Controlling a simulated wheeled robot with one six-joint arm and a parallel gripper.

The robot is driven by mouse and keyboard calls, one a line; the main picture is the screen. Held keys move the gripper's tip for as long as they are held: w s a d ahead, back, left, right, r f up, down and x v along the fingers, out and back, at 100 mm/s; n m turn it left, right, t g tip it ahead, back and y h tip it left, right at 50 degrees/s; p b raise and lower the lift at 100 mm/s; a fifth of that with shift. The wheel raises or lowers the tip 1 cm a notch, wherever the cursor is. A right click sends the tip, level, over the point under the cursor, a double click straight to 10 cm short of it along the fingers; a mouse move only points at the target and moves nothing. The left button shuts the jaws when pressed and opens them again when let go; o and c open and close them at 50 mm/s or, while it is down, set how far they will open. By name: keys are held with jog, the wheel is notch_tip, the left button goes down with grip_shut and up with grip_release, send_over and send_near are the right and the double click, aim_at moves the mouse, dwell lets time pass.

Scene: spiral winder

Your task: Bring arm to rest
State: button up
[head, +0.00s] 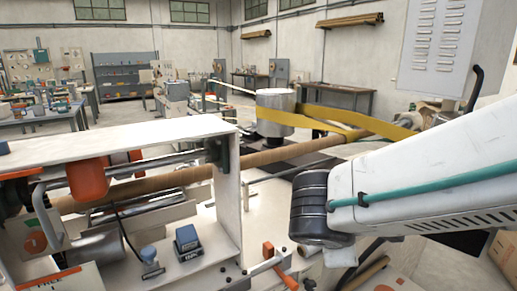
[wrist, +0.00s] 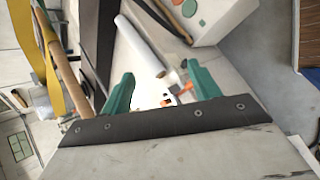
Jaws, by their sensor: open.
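My arm crosses the right side of the head view, a white link with a teal cable and a black ribbed joint. My gripper itself is not seen there. In the wrist view my gripper (wrist: 160,70) shows two teal fingers set wide apart on a dark plate. It is open, and I see nothing held between the fingers. A white roller or tube and a small orange part show beyond the fingers; I cannot tell how far off they are.
The winder's white frame (head: 228,195) stands at the left. A long brown tube (head: 262,157) runs through it toward the back right. Yellow belt (head: 345,116) stretches from a silver drum (head: 275,100). Shelves and benches line the far walls.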

jog(key=s+d+r+m+g+y, duration=0.1)
jog(key=s+d+m+g+y, duration=0.1)
jog(key=s+d+m, duration=0.3)
jog(key=s+d+r+m+g+y, duration=0.2)
jog(key=s+d+m, duration=0.3)
jog(key=s+m, duration=0.5)
jog(key=shift+s+d+m+g+y, duration=0.3)
jog(key=shift+m+g+y, duration=0.3)
jog(key=shift+m+g, duration=0.15)
